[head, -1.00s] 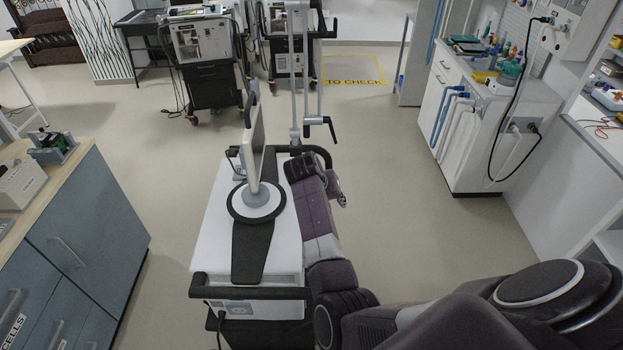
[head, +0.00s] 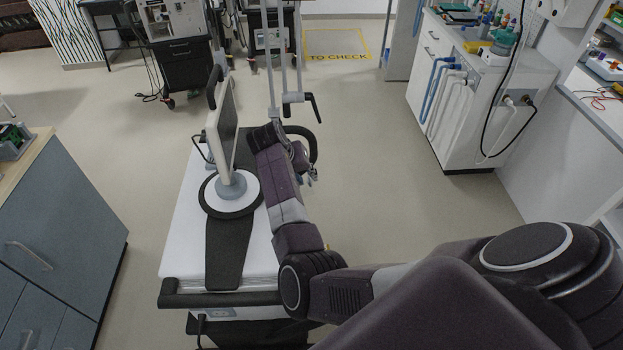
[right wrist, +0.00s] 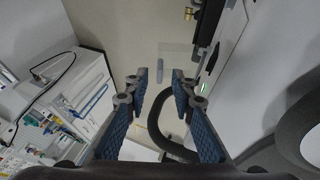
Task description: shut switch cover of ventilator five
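The nearest ventilator (head: 188,245) has a white top, a black strip and an upright screen (head: 222,140) on a round base. Its number is not readable. My right gripper (head: 311,176) is beside its right side, mostly hidden behind my wrist. In the right wrist view my right gripper (right wrist: 160,82) is open, with nothing between its blue fingers. Beyond the fingertips a small clear panel (right wrist: 180,52) with a grey bar stands out beside the ventilator's side; it looks like the switch cover, swung out. A green light (right wrist: 204,87) shows on that side. My left gripper is not in view.
A black handle rail (head: 225,298) runs along the ventilator's front edge. A dark curved hose or handle (right wrist: 160,132) lies below the fingers. Other ventilators (head: 178,65) stand at the back. The floor (head: 370,180) between the ventilator and the white cabinet (head: 475,125) is clear.

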